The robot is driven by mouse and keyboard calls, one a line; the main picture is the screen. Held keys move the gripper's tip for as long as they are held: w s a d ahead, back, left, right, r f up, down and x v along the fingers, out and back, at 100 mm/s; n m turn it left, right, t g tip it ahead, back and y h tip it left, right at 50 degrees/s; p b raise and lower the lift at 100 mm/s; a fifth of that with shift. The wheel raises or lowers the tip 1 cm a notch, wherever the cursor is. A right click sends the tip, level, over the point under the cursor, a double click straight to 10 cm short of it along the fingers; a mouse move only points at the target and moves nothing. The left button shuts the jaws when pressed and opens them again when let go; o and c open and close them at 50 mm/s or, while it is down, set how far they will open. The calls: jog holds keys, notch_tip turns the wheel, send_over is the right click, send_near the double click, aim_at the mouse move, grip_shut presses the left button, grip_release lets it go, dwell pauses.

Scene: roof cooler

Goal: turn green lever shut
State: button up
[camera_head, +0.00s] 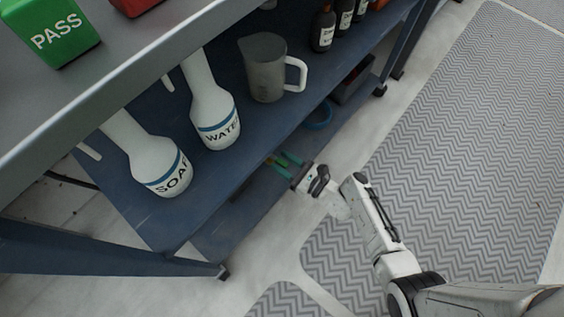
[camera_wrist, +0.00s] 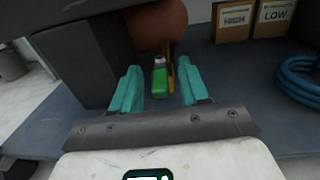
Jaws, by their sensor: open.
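The green lever (camera_wrist: 160,78) shows in the wrist view as a small bright green piece with a pale grey end, below a reddish-brown rounded body (camera_wrist: 157,25). A thin orange-brown bar (camera_wrist: 170,68) stands just to its right. My gripper (camera_wrist: 159,72) has its two teal fingers apart, one on each side of the lever, with visible gaps; it looks empty. In the head view my gripper (camera_head: 284,164) reaches in at the lower shelf, under the middle shelf's edge. The lever cannot be made out clearly there.
In the wrist view a dark block (camera_wrist: 72,62) stands left, cardboard boxes (camera_wrist: 235,20) stand behind right, and a blue hose coil (camera_wrist: 298,78) lies right. In the head view soap (camera_head: 160,165) and water (camera_head: 214,115) bottles and a jug (camera_head: 265,70) stand on the shelf above.

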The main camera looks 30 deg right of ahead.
jog(key=shift+w+a, duration=0.15)
jog(key=shift+w, duration=0.2)
jog(key=shift+c, duration=0.2)
grip_shut()
